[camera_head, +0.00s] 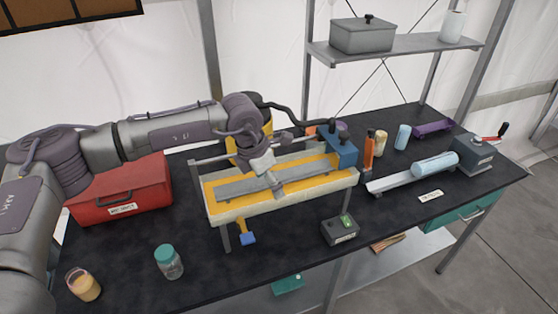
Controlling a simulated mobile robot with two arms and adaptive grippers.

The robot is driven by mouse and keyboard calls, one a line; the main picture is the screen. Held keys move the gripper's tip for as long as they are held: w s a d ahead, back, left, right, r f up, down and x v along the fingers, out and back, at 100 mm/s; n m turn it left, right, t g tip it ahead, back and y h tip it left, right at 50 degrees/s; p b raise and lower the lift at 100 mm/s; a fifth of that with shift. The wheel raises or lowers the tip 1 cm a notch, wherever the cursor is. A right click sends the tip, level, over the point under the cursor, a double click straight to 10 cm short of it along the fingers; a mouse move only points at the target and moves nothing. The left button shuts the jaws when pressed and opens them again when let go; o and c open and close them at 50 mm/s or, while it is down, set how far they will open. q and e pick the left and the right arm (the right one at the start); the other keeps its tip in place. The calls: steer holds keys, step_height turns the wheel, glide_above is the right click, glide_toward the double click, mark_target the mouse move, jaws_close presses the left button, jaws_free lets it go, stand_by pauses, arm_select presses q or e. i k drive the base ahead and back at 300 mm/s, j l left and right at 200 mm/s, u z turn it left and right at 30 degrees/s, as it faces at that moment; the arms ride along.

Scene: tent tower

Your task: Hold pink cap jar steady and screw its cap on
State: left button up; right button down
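A small jar (84,285) with peach-orange contents and a pinkish rim stands at the front left of the dark table; whether a cap sits on it is too small to tell. A clear jar with a teal cap (169,262) stands upright to its right. I cannot make out a separate pink cap. My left arm reaches in from the left, over the red box. Its gripper (272,177) points down over the yellow and grey tray-like stand, well away from both jars. Its finger opening is unclear. My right gripper is not in view.
A small dark box (341,230) sits in front. A blue roll (435,164) lies on a rail at right. Bottles stand behind. The front left around the jars is clear.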

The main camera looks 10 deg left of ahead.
mark_target(79, 281)
steer(key=i+j, duration=0.15)
steer(key=i, duration=0.3)
steer(key=i+j, duration=0.2)
steer(key=i, duration=0.2)
